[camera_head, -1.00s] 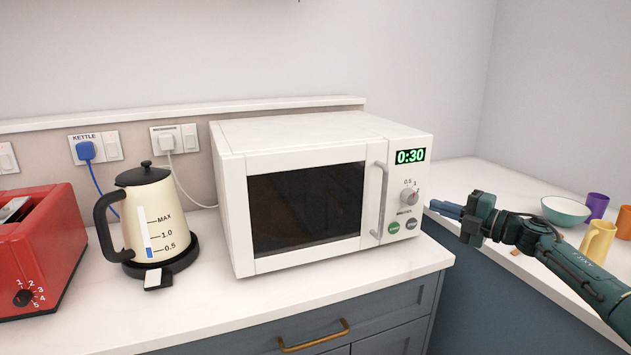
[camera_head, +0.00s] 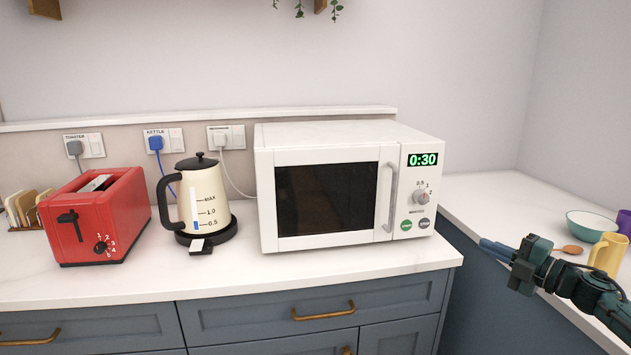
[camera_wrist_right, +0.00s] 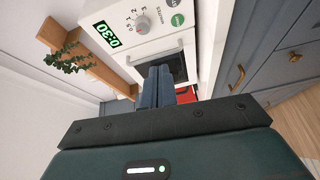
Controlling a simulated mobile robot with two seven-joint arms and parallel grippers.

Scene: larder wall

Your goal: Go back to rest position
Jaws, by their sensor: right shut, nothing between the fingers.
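My right gripper (camera_head: 496,249) is at the right in the head view, in front of the gap between the two counters. It is shut and empty, and its blue-grey fingers point left toward the microwave. In the right wrist view the gripper's fingers (camera_wrist_right: 157,86) lie together with nothing between them. The white microwave (camera_head: 325,135) stands on the counter with its door closed, and its display reads 0:30. The gripper is apart from it, to the right of and below its control panel. My left gripper is not in the head view.
A cream kettle (camera_head: 206,190) and a red toaster (camera_head: 120,215) stand left of the microwave on the white counter (camera_head: 300,277). On the right counter are a mint bowl (camera_head: 592,222), a wooden spoon (camera_head: 570,249) and a yellow mug (camera_head: 606,255). Drawers (camera_head: 380,297) are closed.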

